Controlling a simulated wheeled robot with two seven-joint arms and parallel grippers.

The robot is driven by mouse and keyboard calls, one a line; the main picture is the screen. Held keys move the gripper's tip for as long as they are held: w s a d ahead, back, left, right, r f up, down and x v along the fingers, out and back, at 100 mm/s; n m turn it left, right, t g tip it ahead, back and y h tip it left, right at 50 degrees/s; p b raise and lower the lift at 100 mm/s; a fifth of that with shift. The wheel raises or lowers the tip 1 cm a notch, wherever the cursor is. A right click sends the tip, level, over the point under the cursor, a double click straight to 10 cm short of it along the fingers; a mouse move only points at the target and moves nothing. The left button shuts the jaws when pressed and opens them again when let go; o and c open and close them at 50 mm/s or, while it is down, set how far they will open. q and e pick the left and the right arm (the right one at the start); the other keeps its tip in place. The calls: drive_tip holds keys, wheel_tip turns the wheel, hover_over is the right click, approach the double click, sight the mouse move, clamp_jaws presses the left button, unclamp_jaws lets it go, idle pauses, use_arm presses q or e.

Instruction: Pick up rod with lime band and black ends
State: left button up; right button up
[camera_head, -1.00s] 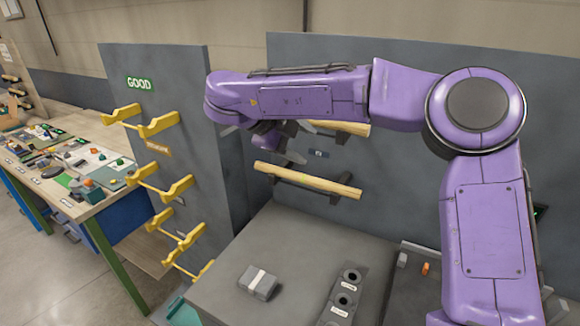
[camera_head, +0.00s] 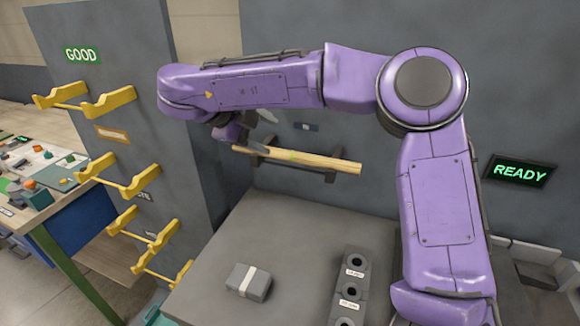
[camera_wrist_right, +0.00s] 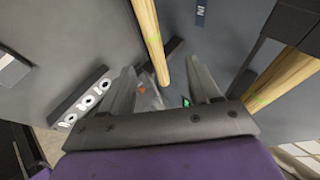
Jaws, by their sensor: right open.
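A light wood rod (camera_head: 315,160) with a faint lime patch lies across dark brackets on the grey panel in the head view. I make out no black ends. My right gripper (camera_head: 252,131) is at the rod's left end and partly covers it. In the right wrist view my right gripper (camera_wrist_right: 162,66) is open, with the end of one wood rod (camera_wrist_right: 150,32) between its fingers in the picture; I cannot tell whether they touch. A second wood rod (camera_wrist_right: 284,78) with a faint lime mark lies to the right. My left gripper is not in view.
A grey bench top (camera_head: 265,225) below carries a grey block with a pale band (camera_head: 249,281) and a holder with round holes (camera_head: 352,285). A panel marked GOOD with yellow hooks (camera_head: 110,102) stands at the left. A READY display (camera_head: 520,171) is at the right.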

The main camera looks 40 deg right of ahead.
sight(292, 155)
drive_tip(key=x, duration=0.3)
drive_tip(key=p+x, duration=0.1)
drive_tip(key=x, duration=0.3)
drive_tip(key=f+p+x, duration=0.1)
drive_tip(key=x, duration=0.3)
drive_tip(key=shift+a, duration=0.4)
drive_tip(key=shift+d+f, duration=0.25)
drive_tip(key=shift+a, duration=0.1)
clamp_jaws()
